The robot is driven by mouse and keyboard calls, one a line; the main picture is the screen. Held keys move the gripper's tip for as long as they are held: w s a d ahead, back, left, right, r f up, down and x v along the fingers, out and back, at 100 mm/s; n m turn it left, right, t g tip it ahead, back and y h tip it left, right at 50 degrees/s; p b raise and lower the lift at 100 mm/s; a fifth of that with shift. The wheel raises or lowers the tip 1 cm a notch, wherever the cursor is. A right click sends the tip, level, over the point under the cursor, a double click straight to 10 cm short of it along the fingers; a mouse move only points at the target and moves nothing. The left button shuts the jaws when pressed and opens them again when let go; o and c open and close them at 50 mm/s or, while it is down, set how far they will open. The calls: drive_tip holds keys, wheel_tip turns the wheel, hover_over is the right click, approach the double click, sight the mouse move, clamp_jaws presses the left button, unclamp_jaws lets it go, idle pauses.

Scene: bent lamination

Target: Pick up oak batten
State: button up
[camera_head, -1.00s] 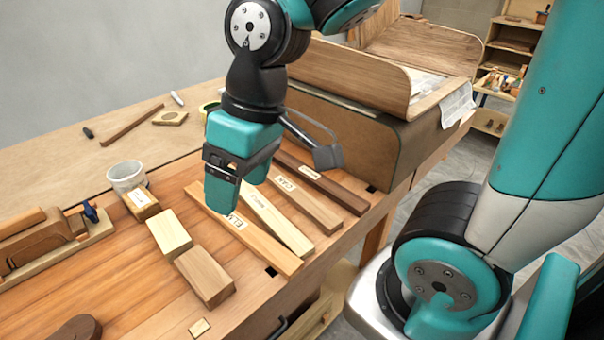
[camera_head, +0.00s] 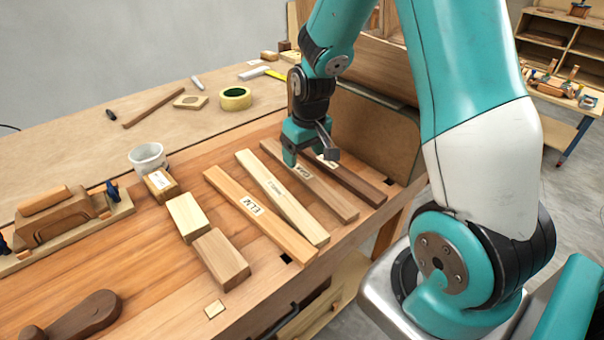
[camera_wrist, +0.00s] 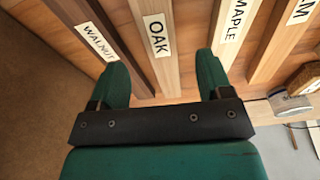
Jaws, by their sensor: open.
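The oak batten (camera_head: 328,195) is a brown bar lying on the bench between the maple and walnut battens. In the wrist view the oak batten (camera_wrist: 160,62) runs between my fingers, its OAK label facing up. My gripper (camera_head: 304,156) is open above the batten's label area; it also shows in the wrist view (camera_wrist: 163,78), with one finger on each side of the batten in the picture. Nothing is held. I cannot tell exactly how high the fingertips are above the bench.
The maple batten (camera_head: 283,198) and elm batten (camera_head: 262,217) lie to the left. The dark walnut batten (camera_head: 360,187) lies to the right, near a wooden panel (camera_head: 375,135). Two wood blocks (camera_head: 220,258) (camera_head: 187,216) and a white cup (camera_head: 148,160) stand further left.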

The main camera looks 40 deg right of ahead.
sight(302, 171)
drive_tip(key=f, duration=0.3)
drive_tip(key=f+p, duration=0.1)
drive_tip(key=f, duration=0.1)
drive_tip(key=shift+w+d+f, duration=0.1)
drive_tip(key=shift+w+f, duration=0.25)
drive_tip(key=shift+c, duration=0.2)
drive_tip(key=c, duration=1.1)
